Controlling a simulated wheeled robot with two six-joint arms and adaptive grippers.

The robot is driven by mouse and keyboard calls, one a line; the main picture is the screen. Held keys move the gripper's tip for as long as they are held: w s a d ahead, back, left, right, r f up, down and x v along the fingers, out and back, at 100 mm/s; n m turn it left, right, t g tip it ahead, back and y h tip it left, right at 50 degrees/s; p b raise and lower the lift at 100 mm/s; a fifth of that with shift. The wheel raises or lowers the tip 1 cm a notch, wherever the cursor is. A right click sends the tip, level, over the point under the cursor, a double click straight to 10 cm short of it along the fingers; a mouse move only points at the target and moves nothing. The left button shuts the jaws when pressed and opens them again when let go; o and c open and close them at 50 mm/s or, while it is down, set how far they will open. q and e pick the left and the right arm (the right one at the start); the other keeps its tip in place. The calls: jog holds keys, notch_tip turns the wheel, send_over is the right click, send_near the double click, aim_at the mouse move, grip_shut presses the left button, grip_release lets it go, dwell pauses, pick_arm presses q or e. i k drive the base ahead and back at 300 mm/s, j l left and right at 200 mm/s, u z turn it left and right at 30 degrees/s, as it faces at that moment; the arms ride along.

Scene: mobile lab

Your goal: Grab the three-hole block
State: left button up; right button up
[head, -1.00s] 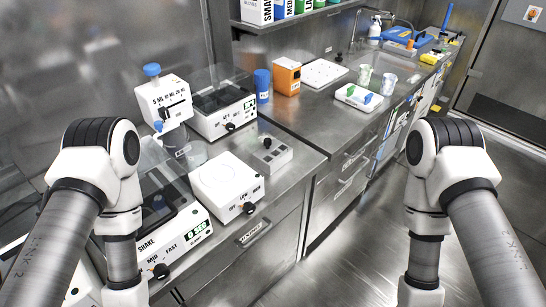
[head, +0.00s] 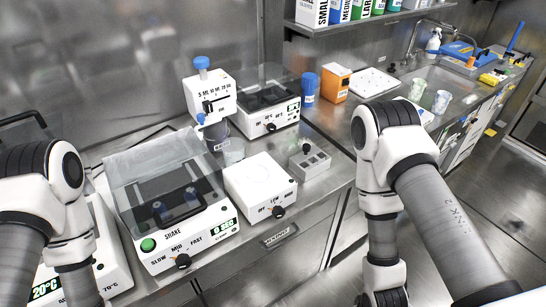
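The three-hole block (head: 310,161) is a small grey block with holes in its top. It sits on the steel counter, right of the white device with the LOW dial. A small dark-tipped piece stands at its back edge. My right arm stands to the right of the block and apart from it. Only a dark part at the end of my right arm, the top of the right gripper (head: 385,298), shows at the bottom edge; its fingers are out of frame. My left arm is at the far left, and its gripper is below the frame.
The white device (head: 260,184) stands beside the block, with the shaker (head: 178,246) further left. A dispenser (head: 209,97) with a blue cap, a heater box (head: 268,127), a blue bottle (head: 308,88) and an orange box (head: 336,82) stand behind. Bare counter lies around the block.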

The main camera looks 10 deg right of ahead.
aim_at(306, 165)
jog(key=l+u, duration=0.2)
jog(key=l, duration=0.5)
jog(key=l+u, duration=0.2)
jog(key=l, duration=0.45)
jog(key=l+u, duration=0.2)
jog(key=l, duration=0.5)
jog(key=k+l+u, duration=0.25)
jog(key=l, duration=0.4)
jog(key=i, duration=0.1)
